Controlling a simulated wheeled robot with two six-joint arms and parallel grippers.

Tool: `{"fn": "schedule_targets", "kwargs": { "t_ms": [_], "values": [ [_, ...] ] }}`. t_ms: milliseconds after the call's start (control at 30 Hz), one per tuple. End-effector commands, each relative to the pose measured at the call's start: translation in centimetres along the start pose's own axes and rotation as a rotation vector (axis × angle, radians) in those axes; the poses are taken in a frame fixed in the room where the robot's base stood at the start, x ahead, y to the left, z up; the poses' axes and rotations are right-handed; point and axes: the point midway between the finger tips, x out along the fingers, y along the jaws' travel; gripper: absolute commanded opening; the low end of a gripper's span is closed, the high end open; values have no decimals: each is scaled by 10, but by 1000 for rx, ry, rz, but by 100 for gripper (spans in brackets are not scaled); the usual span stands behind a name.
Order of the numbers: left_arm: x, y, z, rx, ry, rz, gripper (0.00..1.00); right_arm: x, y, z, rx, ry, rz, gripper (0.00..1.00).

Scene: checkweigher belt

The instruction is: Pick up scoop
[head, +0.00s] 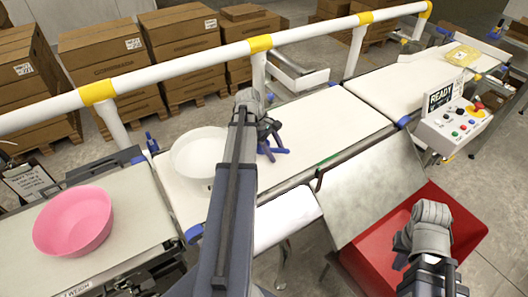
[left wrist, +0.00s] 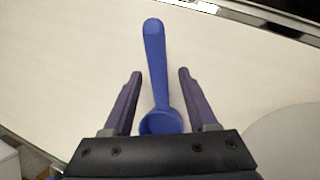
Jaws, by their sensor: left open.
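The blue scoop (left wrist: 154,52) lies on the pale belt in the left wrist view. Its handle points away from me, and its bowl (left wrist: 162,122) is close to the gripper body. My left gripper (left wrist: 160,76) is open, with one finger on each side of the scoop and visible gaps on both sides. In the head view my left gripper (head: 270,140) is low over the belt, right of the white bowl, where my arm partly hides the area. My right gripper (head: 428,228) is at the lower right over the red bin; its fingertips are not clear.
A white bowl (head: 194,146) stands on the belt (head: 335,118) beside my left arm. A pink bowl (head: 73,222) sits on the left section. A white rail (head: 200,65) runs behind. A control box (head: 452,122), sloped metal plate (head: 375,190) and red bin (head: 462,222) are at right.

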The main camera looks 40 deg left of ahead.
Motion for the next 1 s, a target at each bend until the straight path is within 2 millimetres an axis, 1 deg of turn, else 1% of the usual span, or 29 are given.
{"fn": "schedule_targets", "kwargs": {
  "t_ms": [100, 600, 1000],
  "values": [
    [-1, 0, 0, 0, 0, 0, 57, -1, 0, 0, 0, 0, 0, 0],
    [-1, 0, 0, 0, 0, 0, 1, -1, 0, 0, 0, 0, 0, 0],
    [-1, 0, 0, 0, 0, 0, 0, -1, 0, 0, 0, 0, 0, 0]
  ]
}}
